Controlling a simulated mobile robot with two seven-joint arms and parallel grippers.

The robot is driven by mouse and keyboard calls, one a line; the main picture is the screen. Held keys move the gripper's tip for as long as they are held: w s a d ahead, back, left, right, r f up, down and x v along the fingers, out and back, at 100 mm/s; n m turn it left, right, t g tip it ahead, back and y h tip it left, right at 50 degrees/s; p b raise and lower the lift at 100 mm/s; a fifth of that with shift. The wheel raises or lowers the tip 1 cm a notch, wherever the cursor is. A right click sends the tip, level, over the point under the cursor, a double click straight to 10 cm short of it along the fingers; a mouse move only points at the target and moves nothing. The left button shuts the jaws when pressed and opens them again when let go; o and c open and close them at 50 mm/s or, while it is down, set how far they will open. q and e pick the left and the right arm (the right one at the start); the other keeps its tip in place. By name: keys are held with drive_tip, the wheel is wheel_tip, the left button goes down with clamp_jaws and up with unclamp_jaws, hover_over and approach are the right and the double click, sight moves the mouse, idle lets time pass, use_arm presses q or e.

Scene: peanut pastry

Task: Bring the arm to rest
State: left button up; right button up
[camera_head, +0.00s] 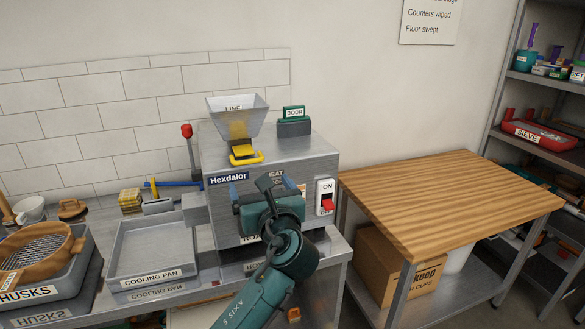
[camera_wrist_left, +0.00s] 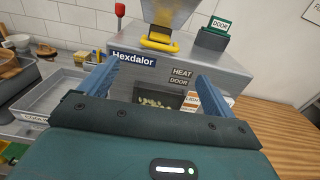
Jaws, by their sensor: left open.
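My left gripper (camera_head: 267,187) is in front of the grey roaster (camera_head: 320,157) and hides part of its front in the head view. In the left wrist view its two blue fingers (camera_wrist_left: 155,75) are spread apart with nothing between them. The roaster, labelled Hexdalor, also shows there (camera_wrist_left: 215,62). Pale pieces (camera_wrist_left: 155,103) show in a dark opening on its front. My right gripper is in neither view.
A hopper (camera_head: 225,112) with a yellow handle (camera_head: 246,157), a green DOOR piece (camera_head: 294,122) and a red-knobbed lever (camera_head: 189,140) stand up around the roaster. A cooling pan (camera_head: 150,255) sits at left. The wooden table (camera_head: 450,195) at right is bare.

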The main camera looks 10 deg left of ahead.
use_arm(q)
drive_tip(key=s+d+f+n+g+h, duration=0.15)
drive_tip(key=s+f+n+h, duration=0.3)
drive_tip(key=f, duration=0.75)
drive_tip(key=s+d+f+n+g+h, duration=0.1)
drive_tip(key=s+d+f+n+h, duration=0.25)
drive_tip(key=f, duration=0.75)
drive_tip(key=s+f+n+g+h, duration=0.1)
drive_tip(key=s+f+n+h, duration=0.1)
drive_tip(key=s+f+n, duration=0.4)
drive_tip(key=s+a+f+n+g+h, duration=0.1)
drive_tip(key=s+f+n, duration=0.5)
drive_tip(key=s+n, duration=0.6)
drive_tip(key=shift+s+f+n+g+h, duration=0.15)
drive_tip(key=shift+s+n+g+h, duration=0.2)
drive_tip(key=shift+s+h, duration=0.6)
drive_tip(key=shift+s, duration=0.1)
